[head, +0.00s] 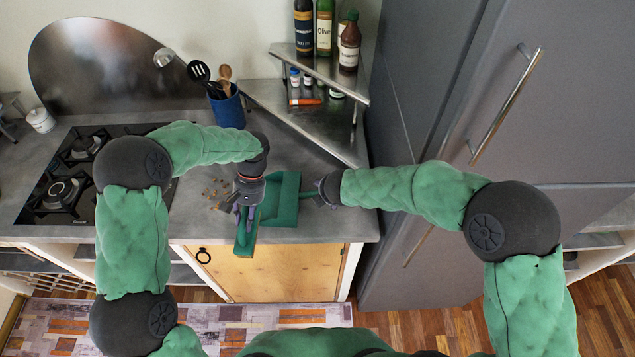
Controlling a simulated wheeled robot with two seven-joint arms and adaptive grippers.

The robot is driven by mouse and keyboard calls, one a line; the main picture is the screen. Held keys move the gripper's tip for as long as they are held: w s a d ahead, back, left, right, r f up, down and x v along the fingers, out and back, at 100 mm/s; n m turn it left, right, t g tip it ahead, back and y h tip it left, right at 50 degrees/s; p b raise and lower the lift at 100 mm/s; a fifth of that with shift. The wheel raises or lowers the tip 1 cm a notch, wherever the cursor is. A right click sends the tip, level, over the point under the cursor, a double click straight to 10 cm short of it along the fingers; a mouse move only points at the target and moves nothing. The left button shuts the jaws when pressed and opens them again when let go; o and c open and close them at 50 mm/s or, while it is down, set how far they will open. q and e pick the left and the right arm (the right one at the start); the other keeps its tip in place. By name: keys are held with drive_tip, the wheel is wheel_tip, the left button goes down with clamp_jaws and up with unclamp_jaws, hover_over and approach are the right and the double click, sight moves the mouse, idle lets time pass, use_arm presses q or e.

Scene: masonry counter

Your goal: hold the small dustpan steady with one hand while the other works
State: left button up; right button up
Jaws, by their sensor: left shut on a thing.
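The small green dustpan (284,188) lies on the grey counter near its front edge, with its handle pointing right. My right gripper (318,194) is at the handle's end; its fingers are small and partly hidden by its wrist, so I cannot tell whether they are closed on it. My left gripper (243,210) points down and is shut on a green hand brush (246,238) just left of the pan, at the counter's front edge. The fingers hide part of the brush. Brown crumbs (215,190) are scattered on the counter left of the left gripper.
A black gas hob (62,190) is at the left. A blue utensil pot (227,110) stands behind. A metal corner shelf (318,125) with bottles and jars is at the back right. The tall grey fridge (420,100) closes off the right side.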

use_arm(q)
drive_tip(key=shift+w, duration=0.2)
drive_tip(key=shift+d+r+m, duration=0.1)
drive_tip(key=shift+r+m, duration=0.1)
drive_tip(key=shift+m, duration=0.2)
drive_tip(key=shift+w+d+r+m+t+y, duration=0.2)
drive_tip(key=shift+m+t+y, duration=0.1)
drive_tip(key=shift+m+y, duration=0.15)
drive_tip(key=w+d+r+m+t+h, duration=0.1)
drive_tip(key=w+d+r+m+t, duration=0.3)
drive_tip(key=m, duration=0.9)
drive_tip(key=w+d+r+m+t+h, duration=0.2)
drive_tip(key=w+d+r+m+t, duration=0.2)
drive_tip(key=m, duration=1)
drive_tip(key=w+d+r, duration=0.2)
drive_tip(key=w+r, duration=0.2)
drive_tip(key=shift+d+r+t, duration=0.3)
drive_tip(key=shift+d+t, duration=0.05)
drive_tip(key=shift+t, duration=0.05)
use_arm(e)
drive_tip(key=x, duration=1.2)
drive_tip(key=shift+r, duration=0.1)
use_arm(q)
drive_tip(key=shift+m, duration=0.25)
use_arm(e)
drive_tip(key=shift+c, duration=0.2)
clamp_jaws()
